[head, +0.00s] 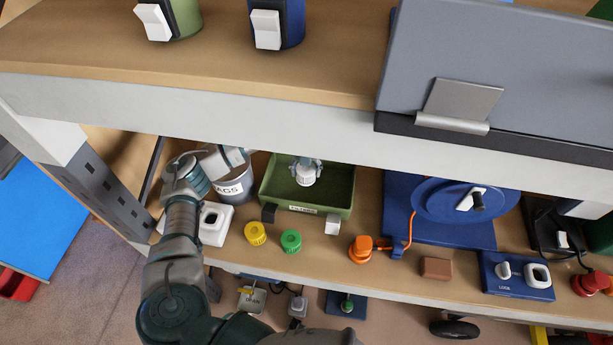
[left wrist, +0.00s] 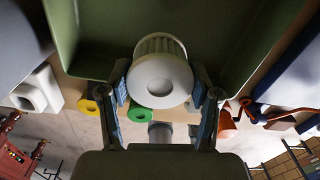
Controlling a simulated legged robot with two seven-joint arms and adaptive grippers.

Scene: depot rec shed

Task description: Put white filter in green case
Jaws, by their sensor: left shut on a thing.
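The white filter (head: 306,177) is a ribbed white cylinder with a round end, and it shows large in the left wrist view (left wrist: 160,78). My left gripper (head: 307,164) is shut on it, one finger on each side, as the left wrist view (left wrist: 161,98) also shows. The green case (head: 345,207) is an open-topped bin with a "FILTERS" label, on the lower shelf. The filter is over the middle of the case's opening; I cannot tell whether it touches the floor. The case's green walls also show in the left wrist view (left wrist: 85,35). My right gripper is not in view.
The upper shelf's edge (head: 200,110) hangs close above the case. A grey "RAGS" bin (head: 235,188) stands left of it. Yellow (head: 255,233) and green (head: 291,241) rings lie in front. An orange plug (head: 361,248) and blue reel (head: 445,205) are to the right.

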